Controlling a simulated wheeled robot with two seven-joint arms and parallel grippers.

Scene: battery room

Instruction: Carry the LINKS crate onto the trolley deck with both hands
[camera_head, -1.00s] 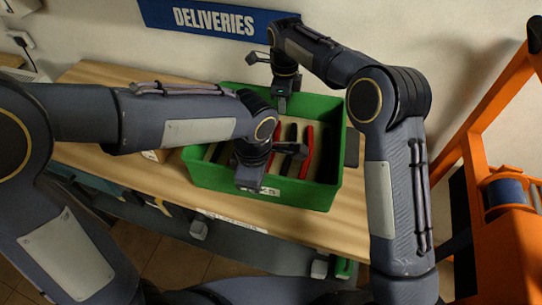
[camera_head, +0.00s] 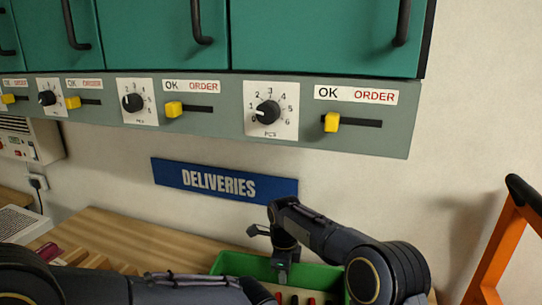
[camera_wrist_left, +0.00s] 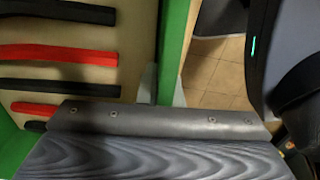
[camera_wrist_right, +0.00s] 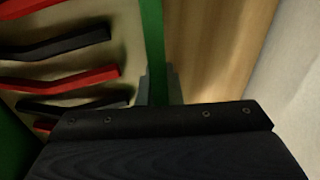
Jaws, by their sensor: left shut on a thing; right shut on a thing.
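The green crate (camera_head: 240,263) shows at the bottom of the head view on the wooden bench, mostly cut off by the frame. Red and black strips lie in it; its label is out of view. My right gripper (camera_head: 282,270) is shut on the crate's far wall. In the right wrist view its fingers (camera_wrist_right: 158,88) straddle the green wall (camera_wrist_right: 152,40). My left gripper is out of the head view; in the left wrist view its fingers (camera_wrist_left: 163,88) are shut on the opposite wall (camera_wrist_left: 172,45). The trolley's orange frame (camera_head: 500,245) stands at right; its deck is hidden.
The wooden bench (camera_head: 110,228) runs along the wall under a blue DELIVERIES sign (camera_head: 225,182). A grey panel (camera_head: 225,120) with knobs and yellow sliders hangs above, under green cabinets (camera_head: 320,35). Tiled floor (camera_wrist_left: 215,75) shows beside the crate's near side.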

